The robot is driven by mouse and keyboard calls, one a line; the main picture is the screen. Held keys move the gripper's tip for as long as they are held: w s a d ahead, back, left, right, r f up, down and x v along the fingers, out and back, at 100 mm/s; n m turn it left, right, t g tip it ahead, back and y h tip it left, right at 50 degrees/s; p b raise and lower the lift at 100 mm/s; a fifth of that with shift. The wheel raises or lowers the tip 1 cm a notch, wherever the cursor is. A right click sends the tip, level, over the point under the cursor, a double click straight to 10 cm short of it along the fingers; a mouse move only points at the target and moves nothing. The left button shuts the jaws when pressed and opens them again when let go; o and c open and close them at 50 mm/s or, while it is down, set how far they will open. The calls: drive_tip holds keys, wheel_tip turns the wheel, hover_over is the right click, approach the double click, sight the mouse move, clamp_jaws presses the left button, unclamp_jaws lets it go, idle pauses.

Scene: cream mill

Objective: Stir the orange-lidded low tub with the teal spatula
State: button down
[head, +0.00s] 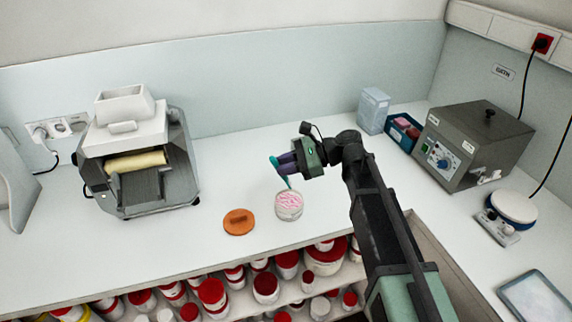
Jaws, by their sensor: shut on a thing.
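The low tub (289,208) stands open on the white bench, with pink and white content showing inside. Its orange lid (239,222) lies on the bench just left of it. My gripper (285,163) is shut on the teal spatula (283,178) above the tub. The spatula points down and its lower end is at or just above the tub's far rim. I cannot tell whether its tip touches the content.
A cream mill with a roller (136,162) stands at the left. At the right are a grey box with a dial (448,152), a blue tray (403,132), a pale carton (373,110) and a round white-topped device (513,207). Red-lidded jars (265,285) fill the shelf below the front edge.

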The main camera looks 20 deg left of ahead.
wheel_tip(320, 180, down, 8)
drive_tip(key=b, duration=0.7)
drive_tip(key=shift+r+b, duration=0.15)
drive_tip(key=shift+b, duration=0.15)
